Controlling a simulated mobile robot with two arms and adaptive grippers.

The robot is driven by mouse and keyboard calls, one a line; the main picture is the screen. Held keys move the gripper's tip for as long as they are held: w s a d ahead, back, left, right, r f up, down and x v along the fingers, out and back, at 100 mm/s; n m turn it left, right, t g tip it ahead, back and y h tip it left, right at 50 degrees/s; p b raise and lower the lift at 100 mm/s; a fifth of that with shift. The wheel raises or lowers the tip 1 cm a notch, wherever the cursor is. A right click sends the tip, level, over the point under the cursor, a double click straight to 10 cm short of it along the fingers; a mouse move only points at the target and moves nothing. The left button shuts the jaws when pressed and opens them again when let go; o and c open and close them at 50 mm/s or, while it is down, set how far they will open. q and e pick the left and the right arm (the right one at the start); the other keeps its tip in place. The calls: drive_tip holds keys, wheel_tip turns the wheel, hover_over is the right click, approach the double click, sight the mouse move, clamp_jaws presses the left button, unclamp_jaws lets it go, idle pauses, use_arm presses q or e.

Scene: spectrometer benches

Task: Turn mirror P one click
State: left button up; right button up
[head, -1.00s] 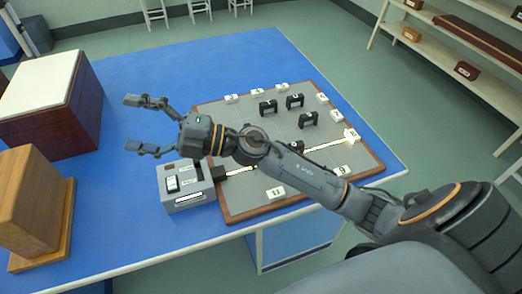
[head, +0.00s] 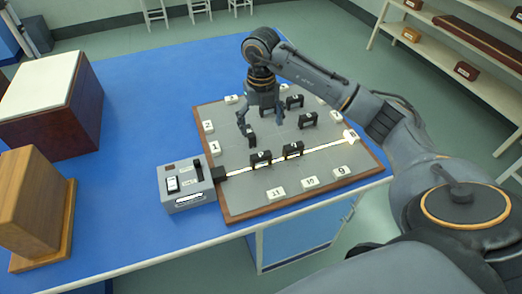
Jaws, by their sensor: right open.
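Several small black mirror mounts stand on the grey board (head: 325,168): one (head: 260,159) and another (head: 293,150) at the bright beam line, one (head: 251,138) near my gripper's left finger, and two more (head: 308,120) (head: 294,102) at the right and back. Their letters are too small to read, so I cannot tell which is mirror P. My right gripper (head: 261,122) points down over the board's back left part, open, its fingers spread. It hides part of the board behind it. I cannot tell whether it touches a mount. My left gripper is not in view.
White numbered blocks line the board's edges. Wooden boxes (head: 30,200) stand at the left. Blue table (head: 140,130) between is clear.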

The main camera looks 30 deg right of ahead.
sight(261, 154)
wheel_tip(261, 154, down, 12)
drive_tip(key=shift+r+p, duration=0.1)
drive_tip(key=shift+p, duration=0.95)
drive_tip(key=shift+c, duration=0.2)
drive_tip(key=c, duration=1.1)
